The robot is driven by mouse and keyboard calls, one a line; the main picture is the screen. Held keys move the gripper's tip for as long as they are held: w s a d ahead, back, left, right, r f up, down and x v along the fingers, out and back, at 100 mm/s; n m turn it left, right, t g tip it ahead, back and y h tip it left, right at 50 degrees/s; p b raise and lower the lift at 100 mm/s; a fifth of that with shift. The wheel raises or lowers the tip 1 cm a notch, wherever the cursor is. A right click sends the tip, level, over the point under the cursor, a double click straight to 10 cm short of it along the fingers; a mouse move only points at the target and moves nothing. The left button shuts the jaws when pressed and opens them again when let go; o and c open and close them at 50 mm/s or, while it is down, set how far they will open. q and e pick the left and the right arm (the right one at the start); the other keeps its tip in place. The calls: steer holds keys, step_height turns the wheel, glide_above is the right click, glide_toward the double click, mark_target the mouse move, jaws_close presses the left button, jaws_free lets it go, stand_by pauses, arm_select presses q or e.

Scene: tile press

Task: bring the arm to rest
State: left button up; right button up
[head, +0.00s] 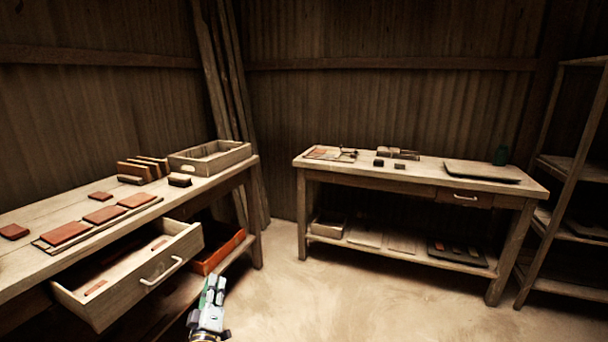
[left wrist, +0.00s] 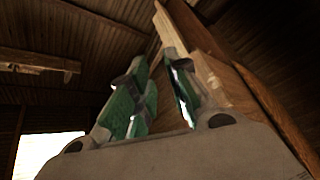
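My left gripper (head: 214,284) is low at the bottom of the head view, in front of the left workbench and just right of its open drawer (head: 130,281). In the left wrist view, its two green-padded fingers (left wrist: 160,75) stand apart with a gap between them. I see nothing held in the gap. Pale wood shows behind the right finger in that view; I cannot tell which part it is. My right gripper is not in view.
The left workbench (head: 20,220) holds reddish tiles (head: 66,233), wooden blocks (head: 137,172) and an open wooden box (head: 210,158). An orange tray (head: 219,250) sits below. A second workbench (head: 430,172) stands at the back, shelving (head: 567,170) at right. The floor between is clear.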

arm_select(q)
steer(key=s+d+f+m+g+h, duration=0.6)
steer(key=s+d+f+m+g, duration=0.4)
steer(key=s, duration=0.4)
steer(key=s+f+m+g, duration=0.2)
steer(key=s+g, duration=0.1)
steer(key=s, duration=0.7)
steer(key=s+f+m+g+y, duration=0.1)
steer(key=s+f+m+g, duration=0.1)
steer(key=s, duration=0.7)
steer(key=shift+s+f+g+y, duration=0.3)
steer(key=shift+s+f+g, duration=0.05)
steer(key=shift+f+g, duration=0.45)
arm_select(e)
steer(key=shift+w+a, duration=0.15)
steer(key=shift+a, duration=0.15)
arm_select(q)
steer(key=shift+f+p, duration=0.1)
steer(key=shift+p, duration=0.2)
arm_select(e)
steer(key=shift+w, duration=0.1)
